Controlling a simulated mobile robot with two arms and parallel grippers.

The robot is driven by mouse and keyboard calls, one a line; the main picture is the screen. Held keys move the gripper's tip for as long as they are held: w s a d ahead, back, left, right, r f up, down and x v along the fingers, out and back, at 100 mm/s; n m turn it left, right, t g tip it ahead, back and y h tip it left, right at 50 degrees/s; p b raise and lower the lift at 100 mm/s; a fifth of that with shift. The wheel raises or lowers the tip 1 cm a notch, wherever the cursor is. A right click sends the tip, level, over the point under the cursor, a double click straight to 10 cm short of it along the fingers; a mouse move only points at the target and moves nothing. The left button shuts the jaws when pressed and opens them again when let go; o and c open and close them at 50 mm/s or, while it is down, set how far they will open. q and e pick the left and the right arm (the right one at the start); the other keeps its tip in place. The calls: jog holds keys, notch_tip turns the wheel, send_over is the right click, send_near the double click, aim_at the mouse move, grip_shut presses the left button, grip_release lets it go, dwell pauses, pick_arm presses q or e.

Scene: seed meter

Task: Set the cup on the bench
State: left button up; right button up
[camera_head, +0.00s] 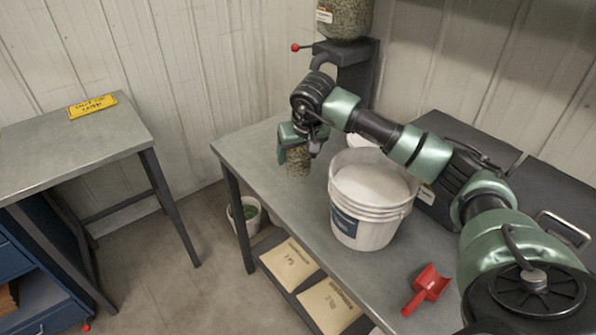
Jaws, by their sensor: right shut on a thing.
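My right gripper (297,137) reaches in from the right and is shut on the cup (298,163), which looks clear and full of speckled greenish-brown seed. The cup is upright, over the left back part of the grey bench (262,150); the gripper covers its upper part. I cannot tell whether its base touches the bench top. My left gripper is not in view.
A white bucket (345,228) of pale material stands right of the cup. A red scoop (427,290) lies near the front. Behind is a seed hopper (346,18) with a red-knobbed lever (296,47). Another table (70,150) with a yellow sign (92,107) stands left.

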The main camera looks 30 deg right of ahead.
aim_at(298, 173)
notch_tip(298, 173, down, 2)
jog(key=shift+f, duration=0.25)
notch_tip(298, 173, down, 4)
jog(key=shift+p, duration=0.5)
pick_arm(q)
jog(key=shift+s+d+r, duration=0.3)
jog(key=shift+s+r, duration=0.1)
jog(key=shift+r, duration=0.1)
pick_arm(e)
jog(key=shift+f, duration=0.25)
jog(key=o, duration=1.7)
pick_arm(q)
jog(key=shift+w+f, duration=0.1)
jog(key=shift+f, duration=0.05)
pick_arm(e)
jog(key=shift+r, duration=0.1)
